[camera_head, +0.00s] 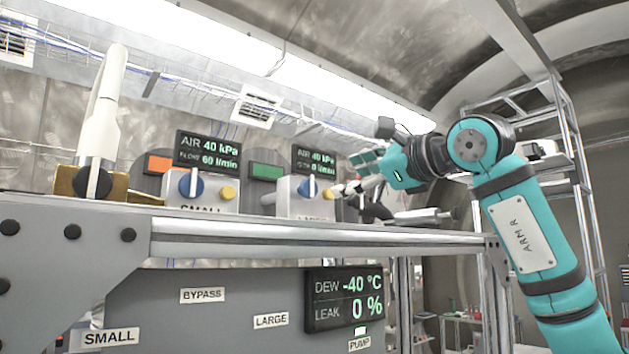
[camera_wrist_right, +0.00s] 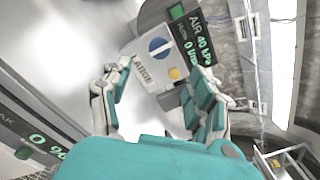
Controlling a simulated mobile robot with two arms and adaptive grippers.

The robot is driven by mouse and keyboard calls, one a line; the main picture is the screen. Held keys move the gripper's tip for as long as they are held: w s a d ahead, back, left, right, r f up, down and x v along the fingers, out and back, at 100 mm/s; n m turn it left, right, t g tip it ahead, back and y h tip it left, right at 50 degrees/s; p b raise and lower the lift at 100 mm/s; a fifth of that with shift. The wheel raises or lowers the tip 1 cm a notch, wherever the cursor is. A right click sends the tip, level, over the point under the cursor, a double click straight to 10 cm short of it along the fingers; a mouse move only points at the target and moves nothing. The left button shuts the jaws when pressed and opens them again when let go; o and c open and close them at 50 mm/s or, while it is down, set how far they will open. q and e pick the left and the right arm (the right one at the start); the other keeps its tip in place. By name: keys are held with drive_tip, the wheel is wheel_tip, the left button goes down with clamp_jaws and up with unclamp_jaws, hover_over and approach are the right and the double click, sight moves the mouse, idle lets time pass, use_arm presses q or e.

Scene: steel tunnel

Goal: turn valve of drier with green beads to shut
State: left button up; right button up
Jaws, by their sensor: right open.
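A green window (camera_head: 266,171) and an orange window (camera_head: 158,164) show behind the bench; whether the green one holds beads is too small to tell. In front stand two grey boxes with blue knobs: the SMALL box's knob (camera_head: 190,186) and the LARGE box's knob (camera_head: 306,187). The LARGE knob also shows in the right wrist view (camera_wrist_right: 159,48), with a white bar across it. My right gripper (camera_head: 347,188) is open and empty, just right of the LARGE box; in the wrist view its fingers (camera_wrist_right: 155,76) are spread below the box, apart from the knob. My left gripper is out of view.
A brass valve body (camera_head: 66,181) with an upright cream lever (camera_head: 104,105) stands at the left. Yellow buttons (camera_head: 228,192) sit beside the knobs. The SMALL display (camera_head: 208,151) reads 60 l/min; the LARGE display (camera_head: 315,160) reads 0. A bench rail (camera_head: 310,233) runs below.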

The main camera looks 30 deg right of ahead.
sight(311, 188)
drive_tip(key=w, duration=0.2)
drive_tip(key=w+p, duration=0.1)
drive_tip(key=w, duration=0.2)
drive_tip(key=w+p, duration=0.1)
drive_tip(key=w, duration=0.1)
drive_tip(key=shift+w+a+r, duration=0.15)
drive_tip(key=shift+w+a, duration=0.2)
drive_tip(key=shift+a, duration=0.05)
drive_tip(key=shift+w+p, duration=0.65)
drive_tip(key=shift+w, duration=0.95)
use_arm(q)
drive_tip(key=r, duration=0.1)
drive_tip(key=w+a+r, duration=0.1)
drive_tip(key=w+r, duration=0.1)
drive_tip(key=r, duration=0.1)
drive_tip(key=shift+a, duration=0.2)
use_arm(e)
drive_tip(key=shift+s+a, duration=0.1)
drive_tip(key=c, duration=1.1)
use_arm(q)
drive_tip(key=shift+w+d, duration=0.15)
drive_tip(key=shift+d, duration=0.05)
use_arm(e)
drive_tip(key=shift+c, duration=0.2)
